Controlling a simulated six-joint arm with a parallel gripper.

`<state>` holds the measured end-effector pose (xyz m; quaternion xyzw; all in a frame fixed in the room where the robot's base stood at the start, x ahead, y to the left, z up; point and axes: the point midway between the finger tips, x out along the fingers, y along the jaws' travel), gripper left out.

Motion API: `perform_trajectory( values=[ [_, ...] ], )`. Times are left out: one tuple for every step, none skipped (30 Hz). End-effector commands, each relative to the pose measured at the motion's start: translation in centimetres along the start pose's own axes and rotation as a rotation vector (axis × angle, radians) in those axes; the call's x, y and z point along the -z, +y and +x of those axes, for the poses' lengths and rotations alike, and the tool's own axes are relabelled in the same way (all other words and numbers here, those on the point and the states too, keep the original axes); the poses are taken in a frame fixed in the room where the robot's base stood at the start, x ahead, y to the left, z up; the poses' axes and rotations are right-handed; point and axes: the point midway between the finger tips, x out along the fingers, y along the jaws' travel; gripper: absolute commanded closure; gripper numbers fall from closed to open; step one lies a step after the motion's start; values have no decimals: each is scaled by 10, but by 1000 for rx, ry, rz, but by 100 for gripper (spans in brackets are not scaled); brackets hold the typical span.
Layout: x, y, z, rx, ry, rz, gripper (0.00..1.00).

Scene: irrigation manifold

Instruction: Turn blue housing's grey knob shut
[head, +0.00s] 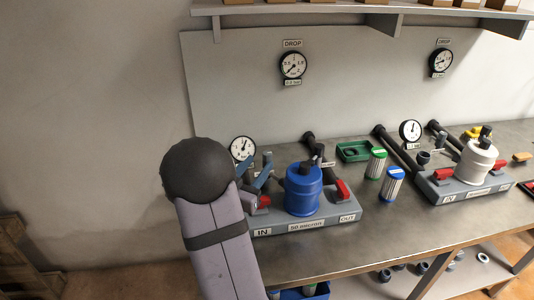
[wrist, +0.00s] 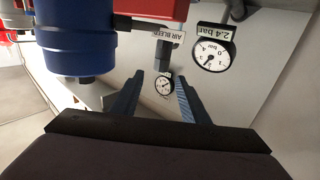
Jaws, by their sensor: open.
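The blue housing (head: 303,192) stands upright on a grey manifold block (head: 290,226) with IN, 50 micron and OUT labels. It fills the upper left of the wrist view (wrist: 75,38), which looks upside down. An AIR BLEED tag (wrist: 165,37) sits beside it there, with a small dark grey piece (wrist: 163,55) by the tag that may be the knob. My gripper (head: 266,170) is left of the housing in the head view, partly hidden by my arm. In the wrist view its fingers (wrist: 160,80) are apart, and I see nothing gripped.
Red handles sit left (head: 264,201) and right (head: 342,190) of the housing. A gauge (head: 242,149) stands behind my gripper. Green and blue-capped cartridges (head: 376,163) and a white housing (head: 476,163) are to the right. The bench front (head: 400,235) is clear.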

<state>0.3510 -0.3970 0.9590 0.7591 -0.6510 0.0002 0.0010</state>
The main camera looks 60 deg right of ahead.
Motion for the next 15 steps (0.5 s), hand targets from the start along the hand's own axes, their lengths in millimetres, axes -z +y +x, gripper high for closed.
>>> perform_trajectory(
  values=[
    [0,0,1,-1,0,0,59],
    [0,0,2,0,0,0,59],
    [0,0,3,-1,0,0,59],
    [0,0,5,-1,-1,0,59],
    [0,0,7,-1,-1,1,59],
    [1,0,10,-1,0,1,59],
    [1,0,14,-1,0,1,59],
    [1,0,17,-1,-1,1,59],
    [1,0,22,-1,-2,1,59],
    [1,0,26,-1,-2,1,59],
    [1,0,30,-1,-2,0,59],
    [1,0,35,-1,-1,1,59],
    [1,0,39,-1,-1,1,59],
    [1,0,43,0,-2,1,59],
    [1,0,48,0,-2,1,59]
  ],
)
